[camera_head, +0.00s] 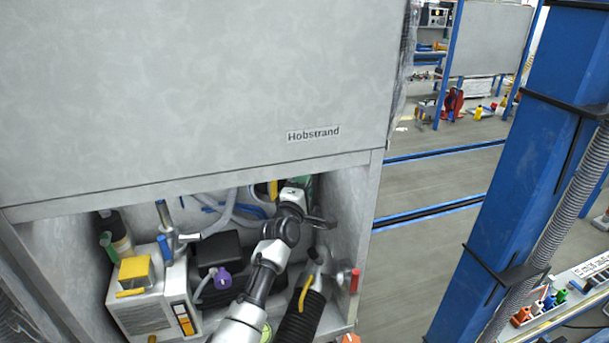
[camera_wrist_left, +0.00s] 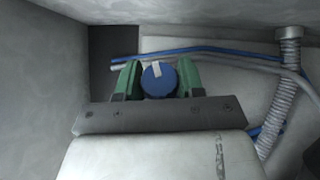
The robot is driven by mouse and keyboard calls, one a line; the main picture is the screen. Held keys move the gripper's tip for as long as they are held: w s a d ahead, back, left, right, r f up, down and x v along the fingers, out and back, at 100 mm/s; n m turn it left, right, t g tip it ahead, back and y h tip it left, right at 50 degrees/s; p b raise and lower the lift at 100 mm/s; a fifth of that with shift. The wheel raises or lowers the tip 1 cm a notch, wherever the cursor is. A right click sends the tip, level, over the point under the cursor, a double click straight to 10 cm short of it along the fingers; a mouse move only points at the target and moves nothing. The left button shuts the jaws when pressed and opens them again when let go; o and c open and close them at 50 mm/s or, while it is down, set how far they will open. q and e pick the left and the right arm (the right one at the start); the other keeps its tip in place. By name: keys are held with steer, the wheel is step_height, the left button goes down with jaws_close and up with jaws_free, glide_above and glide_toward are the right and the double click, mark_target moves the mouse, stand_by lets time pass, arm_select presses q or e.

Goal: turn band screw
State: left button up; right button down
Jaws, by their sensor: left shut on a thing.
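The band screw (camera_wrist_left: 158,79) shows in the left wrist view as a round blue knob with a pale mark on its face. My left gripper (camera_wrist_left: 157,82) has a green finger on each side of the knob and is shut on it. In the head view my left arm reaches up into the open cabinet bay, and the left gripper (camera_head: 304,186) is at the back right, mostly hidden behind my wrist. The knob cannot be made out in the head view. My right gripper is in neither view.
The grey cabinet (camera_head: 200,90) labelled Hobstrand overhangs the bay, with a side wall (camera_head: 346,215) close right of my arm. A white box (camera_head: 150,308), a black case (camera_head: 218,250) and a black-handled nozzle (camera_head: 301,312) crowd the bay. A ribbed grey hose (camera_wrist_left: 285,85) runs right of the gripper.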

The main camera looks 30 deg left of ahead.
arm_select(q)
steer(key=shift+f, duration=0.1)
stand_by(0.4)
steer(key=o, duration=0.9)
steer(key=b+v, duration=0.1)
steer(key=v, duration=1)
